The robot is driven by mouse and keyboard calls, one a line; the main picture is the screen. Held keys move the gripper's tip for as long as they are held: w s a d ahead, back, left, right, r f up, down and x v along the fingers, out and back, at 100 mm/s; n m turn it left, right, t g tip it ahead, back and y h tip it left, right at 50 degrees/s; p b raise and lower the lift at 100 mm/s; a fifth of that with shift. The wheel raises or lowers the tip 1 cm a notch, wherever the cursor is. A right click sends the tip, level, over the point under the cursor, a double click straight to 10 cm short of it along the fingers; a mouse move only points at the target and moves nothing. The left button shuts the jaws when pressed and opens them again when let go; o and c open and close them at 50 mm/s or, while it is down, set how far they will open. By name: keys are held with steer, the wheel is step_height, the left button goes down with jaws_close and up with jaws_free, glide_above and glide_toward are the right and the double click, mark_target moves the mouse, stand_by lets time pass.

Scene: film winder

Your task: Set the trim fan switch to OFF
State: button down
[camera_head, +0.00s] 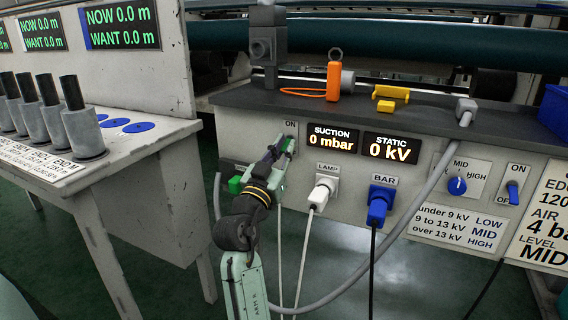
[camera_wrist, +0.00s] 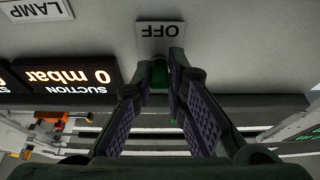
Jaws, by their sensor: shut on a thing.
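A green switch (camera_head: 291,145) sits on the grey panel under an ON label (camera_head: 290,124), left of the SUCTION display. My gripper (camera_head: 280,150) is at this switch, its fingers closed in on it. In the wrist view, which is upside down, the two fingers of my gripper (camera_wrist: 160,75) meet around the green switch (camera_wrist: 160,73), close to an OFF label (camera_wrist: 160,31). The fingers hide most of the switch, so I cannot tell which way its lever is tipped. No trim fan name is readable beside it.
The SUCTION display (camera_head: 332,138) reads 0 mbar. A white LAMP plug (camera_head: 324,190) and a blue BAR plug (camera_head: 379,204) with hanging cords are to the right. A blue ON/OFF switch (camera_head: 513,192) is farther right. A grey hose (camera_head: 420,185) loops below my arm.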

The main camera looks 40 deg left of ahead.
stand_by(0.3)
steer(key=c, duration=1.6)
jaws_free()
